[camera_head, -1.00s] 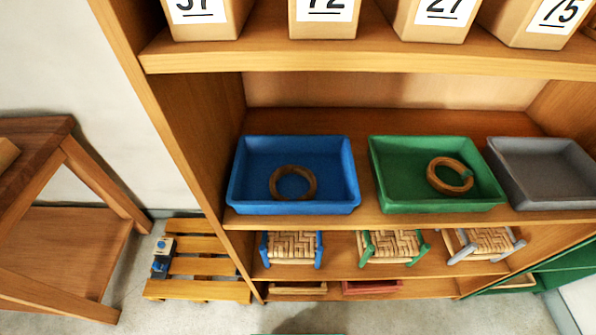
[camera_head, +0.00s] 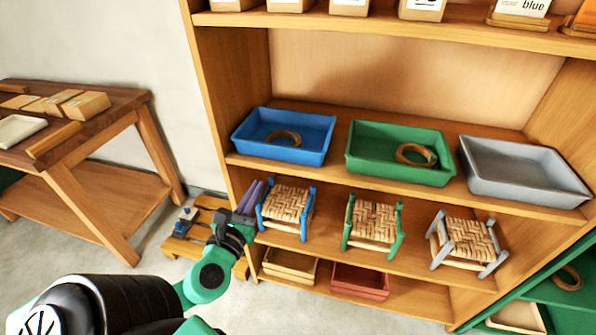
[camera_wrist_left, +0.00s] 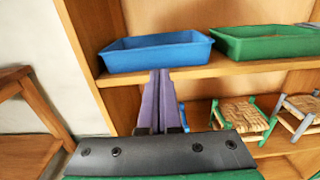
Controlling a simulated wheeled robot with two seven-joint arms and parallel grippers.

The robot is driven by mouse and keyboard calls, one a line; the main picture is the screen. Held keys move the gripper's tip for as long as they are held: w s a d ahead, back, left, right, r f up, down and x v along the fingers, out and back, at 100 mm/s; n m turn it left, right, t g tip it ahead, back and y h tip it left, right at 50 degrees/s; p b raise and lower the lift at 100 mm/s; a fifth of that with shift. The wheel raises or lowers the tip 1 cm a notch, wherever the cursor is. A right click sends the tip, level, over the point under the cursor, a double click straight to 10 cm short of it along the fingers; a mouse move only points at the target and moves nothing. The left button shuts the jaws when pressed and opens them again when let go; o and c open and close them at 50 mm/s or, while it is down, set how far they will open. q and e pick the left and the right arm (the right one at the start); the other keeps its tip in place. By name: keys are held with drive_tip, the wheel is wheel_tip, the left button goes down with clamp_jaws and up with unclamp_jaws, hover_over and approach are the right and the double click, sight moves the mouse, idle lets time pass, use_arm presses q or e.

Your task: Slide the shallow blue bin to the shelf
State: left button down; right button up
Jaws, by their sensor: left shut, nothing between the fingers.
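The shallow blue bin (camera_head: 283,136) sits at the left end of the shelf (camera_head: 330,171) that also holds a green and a grey bin. A brown ring (camera_head: 284,138) lies in it. The blue bin also shows in the left wrist view (camera_wrist_left: 156,52), above and ahead of the fingers. My left gripper (camera_head: 251,197) is shut and empty. Its purple fingertips are in front of the shelf, below the blue bin and beside the blue stool. In the left wrist view the gripper (camera_wrist_left: 161,88) points up toward the bin's front, apparently not touching it. My right gripper is not in view.
A green bin (camera_head: 400,152) with a ring and a grey bin (camera_head: 524,170) stand to the right. Woven stools (camera_head: 373,220) fill the level below. A wooden table (camera_head: 78,125) and a low pallet (camera_head: 190,245) stand left.

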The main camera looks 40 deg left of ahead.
use_arm(q)
drive_tip(key=p, duration=0.2)
approach(277, 147)
drive_tip(key=p+x, duration=0.1)
drive_tip(key=x, duration=0.5)
drive_tip(key=shift+r, duration=0.1)
drive_tip(key=shift+w+a, duration=0.15)
drive_tip(key=shift+w, duration=0.3)
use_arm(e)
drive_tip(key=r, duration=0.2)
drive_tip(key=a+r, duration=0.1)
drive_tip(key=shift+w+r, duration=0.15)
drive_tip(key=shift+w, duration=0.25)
